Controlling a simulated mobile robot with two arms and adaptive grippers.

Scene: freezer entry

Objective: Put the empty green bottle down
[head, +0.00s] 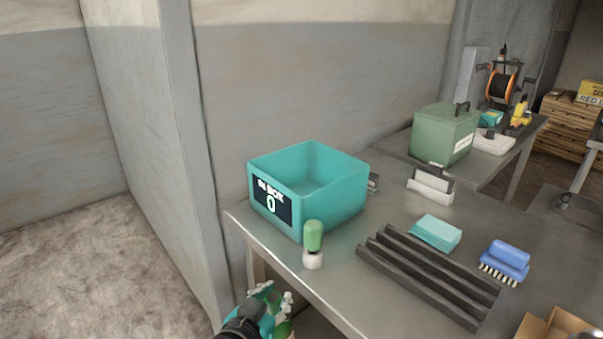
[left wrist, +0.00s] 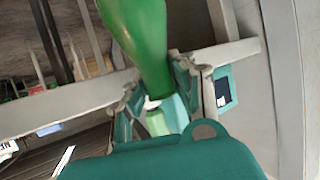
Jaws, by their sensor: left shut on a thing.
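My left gripper (head: 272,298) is at the bottom of the head view, in front of and below the table's near left edge. It is shut on a green bottle (left wrist: 140,38), whose body fills the upper middle of the left wrist view between the fingers (left wrist: 160,92). In the head view only a small green part of the bottle (head: 281,328) shows below the fingers; the arm hides the rest. I cannot tell whether the bottle is empty. My right gripper is not in view.
A teal box (head: 343,203) with a dark label reading 0 stands at the table's left end. A green-and-white item (head: 313,258) stands before it. A dark ribbed rack (head: 425,283), teal block (head: 436,233) and blue brush (head: 504,260) lie rightward. Bare tabletop (head: 345,300) shows near the front edge.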

